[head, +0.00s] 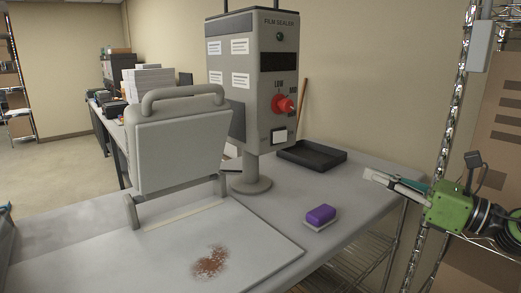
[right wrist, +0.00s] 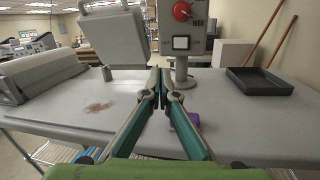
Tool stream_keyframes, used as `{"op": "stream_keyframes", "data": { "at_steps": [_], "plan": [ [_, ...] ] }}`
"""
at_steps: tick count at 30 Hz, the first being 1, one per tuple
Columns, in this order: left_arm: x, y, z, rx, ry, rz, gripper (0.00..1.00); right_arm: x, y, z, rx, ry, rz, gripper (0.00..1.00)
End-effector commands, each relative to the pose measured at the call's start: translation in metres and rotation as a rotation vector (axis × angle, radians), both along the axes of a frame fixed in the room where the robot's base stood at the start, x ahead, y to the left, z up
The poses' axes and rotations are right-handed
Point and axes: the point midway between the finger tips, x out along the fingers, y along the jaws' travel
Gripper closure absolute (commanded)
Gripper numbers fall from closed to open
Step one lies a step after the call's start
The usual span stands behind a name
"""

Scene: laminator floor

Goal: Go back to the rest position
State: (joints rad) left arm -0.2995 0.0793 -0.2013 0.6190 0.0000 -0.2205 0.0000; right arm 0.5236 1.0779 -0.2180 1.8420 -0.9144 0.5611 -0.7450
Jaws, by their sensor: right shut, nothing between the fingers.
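My left gripper cannot be made out.
A film sealer (head: 245,100) with a red knob (head: 283,104) stands on the table (head: 350,185). A purple sponge (head: 321,214), a black tray (head: 310,155) and an open press lid (head: 175,150) are there too. A brown stain (head: 210,262) marks the plate. A wire rack post (head: 450,120) stands near my right gripper.

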Motion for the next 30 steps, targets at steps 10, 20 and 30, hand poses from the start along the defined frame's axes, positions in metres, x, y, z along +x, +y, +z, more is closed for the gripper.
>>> {"op": "stream_keyframes", "data": {
  "at_steps": [10,20,30],
  "plan": [
    [0.006,0.006,0.001,0.006,-0.01,0.003,0.6,0.007,0.016,-0.014,0.421,0.142,-0.043,1.0],
    [0.001,0.002,0.0,0.001,-0.002,0.003,0.6,0.009,-0.016,-0.113,1.232,0.543,-0.289,1.0],
    [0.0,-0.001,0.0,-0.001,-0.001,0.0,0.6,-0.097,-0.035,-0.337,2.051,1.087,-0.912,1.0]
  ]
}}
